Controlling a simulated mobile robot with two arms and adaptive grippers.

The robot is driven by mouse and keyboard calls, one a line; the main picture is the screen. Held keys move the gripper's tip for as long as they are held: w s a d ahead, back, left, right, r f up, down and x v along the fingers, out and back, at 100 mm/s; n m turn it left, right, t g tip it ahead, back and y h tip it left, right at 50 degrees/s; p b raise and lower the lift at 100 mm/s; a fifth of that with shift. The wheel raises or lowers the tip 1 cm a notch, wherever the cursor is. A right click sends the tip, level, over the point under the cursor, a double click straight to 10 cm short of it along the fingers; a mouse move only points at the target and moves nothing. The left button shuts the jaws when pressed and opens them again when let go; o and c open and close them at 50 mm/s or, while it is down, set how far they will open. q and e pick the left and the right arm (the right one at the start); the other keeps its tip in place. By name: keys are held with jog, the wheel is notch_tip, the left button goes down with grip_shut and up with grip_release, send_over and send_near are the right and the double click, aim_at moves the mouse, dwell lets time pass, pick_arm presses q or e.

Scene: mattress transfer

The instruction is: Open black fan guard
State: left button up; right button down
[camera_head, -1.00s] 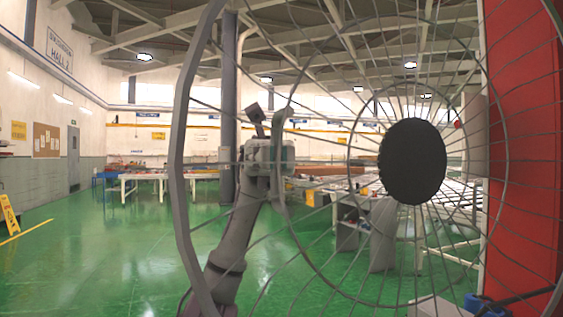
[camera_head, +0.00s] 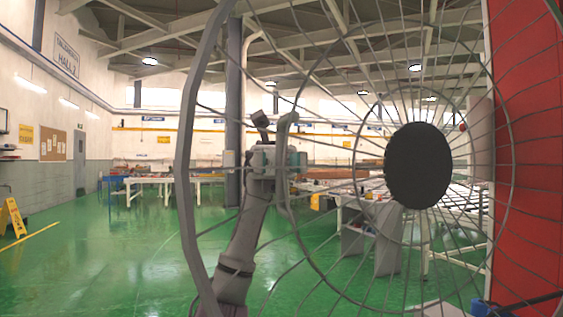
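The black fan guard (camera_head: 188,160) fills the right and middle of the head view, very near the camera. It is a round grille of thin wires with a thick outer rim and a solid dark hub (camera_head: 418,165). My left arm rises from the bottom and shows through the wires. My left gripper (camera_head: 275,128) is at its top, left of the hub and inside the rim's outline. A curved grey piece stands at its right side. Whether the fingers touch or grip the guard cannot be told. My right gripper does not show.
A tall red panel (camera_head: 525,150) stands at the right edge behind the wires. A blue and black part (camera_head: 482,307) shows at the bottom right. Workbenches (camera_head: 180,182) and a dark pillar (camera_head: 233,110) stand farther back. The green floor at left is open, with a yellow sign (camera_head: 11,216).

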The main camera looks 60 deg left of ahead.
pick_arm(q)
jog(key=v, duration=0.5)
jog(key=shift+w, duration=0.1)
dwell(0.5)
